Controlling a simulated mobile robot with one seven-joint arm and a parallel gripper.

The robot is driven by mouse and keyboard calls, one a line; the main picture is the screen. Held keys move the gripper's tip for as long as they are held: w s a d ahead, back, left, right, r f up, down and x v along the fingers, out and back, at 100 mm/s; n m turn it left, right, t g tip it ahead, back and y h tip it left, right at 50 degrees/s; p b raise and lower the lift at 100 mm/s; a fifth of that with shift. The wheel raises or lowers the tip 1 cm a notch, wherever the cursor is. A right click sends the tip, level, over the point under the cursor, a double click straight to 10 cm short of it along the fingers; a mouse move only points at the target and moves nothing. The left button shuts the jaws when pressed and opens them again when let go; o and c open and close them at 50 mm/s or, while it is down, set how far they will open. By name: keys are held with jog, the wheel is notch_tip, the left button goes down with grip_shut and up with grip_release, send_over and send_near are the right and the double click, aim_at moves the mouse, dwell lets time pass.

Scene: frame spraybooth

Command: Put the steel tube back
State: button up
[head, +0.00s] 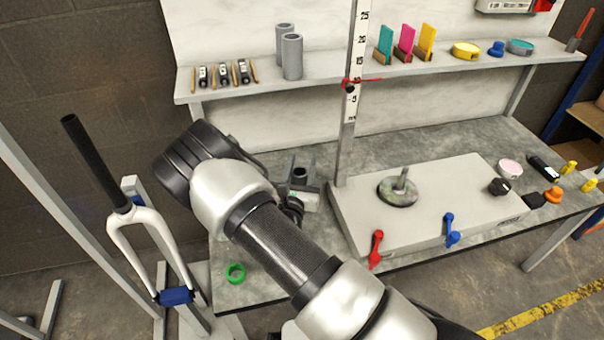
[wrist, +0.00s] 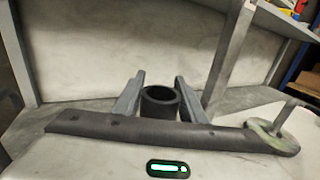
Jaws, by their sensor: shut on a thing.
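My gripper (head: 301,165) is low over the left part of the grey bench, left of the white surface plate. In the wrist view my gripper (wrist: 160,77) has a finger on each side of a short, dark, hollow tube, which I take for the steel tube (wrist: 160,116). The fingers are shut on it. The tube's open end faces the wrist camera; its top also shows in the head view (head: 300,173). Its lower end is hidden, so I cannot tell whether it touches the bench. Two grey tubes (head: 292,58) stand upright on the shelf.
The shelf (head: 330,88) also holds small dark bottles (head: 224,75), coloured cards (head: 406,42) and round tins (head: 466,49). A green tape ring (head: 235,273) lies near the bench's front-left edge. A bicycle fork (head: 140,225) stands left.

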jog(key=shift+f, duration=1.05)
jog(key=shift+f+b, duration=0.2)
jog(key=shift+b, duration=0.1)
jog(key=o, duration=1.4)
